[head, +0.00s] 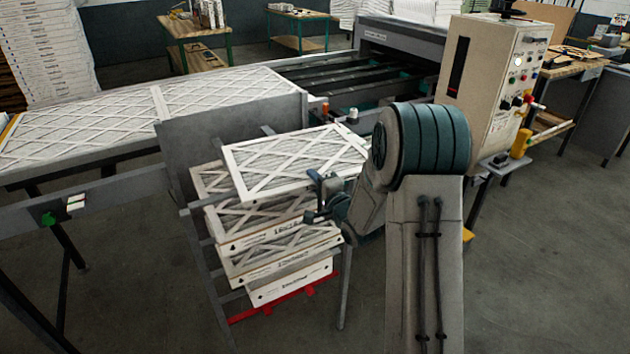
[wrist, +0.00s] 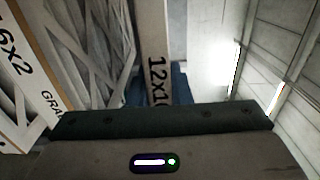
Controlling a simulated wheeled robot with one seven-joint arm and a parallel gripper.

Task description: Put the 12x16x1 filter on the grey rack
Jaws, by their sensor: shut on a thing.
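A white-framed filter with a diamond lattice (head: 290,155) is at the top of the pile in the head view, flat and slightly tilted. My gripper (head: 325,188) is shut on its front edge near the right corner. In the wrist view, the edge of the held filter (wrist: 155,55) reads "12x1" before my gripper hides the rest. The grey rack (head: 208,275) has slanting rails and a grey back panel (head: 230,130). Several filters (head: 270,240) are stacked in it, below the held one. Whether the held filter touches them cannot be told.
Another filter (wrist: 25,75) marked "6x2" is close at the left in the wrist view. A long filter-covered table (head: 100,120) lies behind at left. A machine with a control box (head: 495,75) stands at right. The floor (head: 550,260) at front right is clear.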

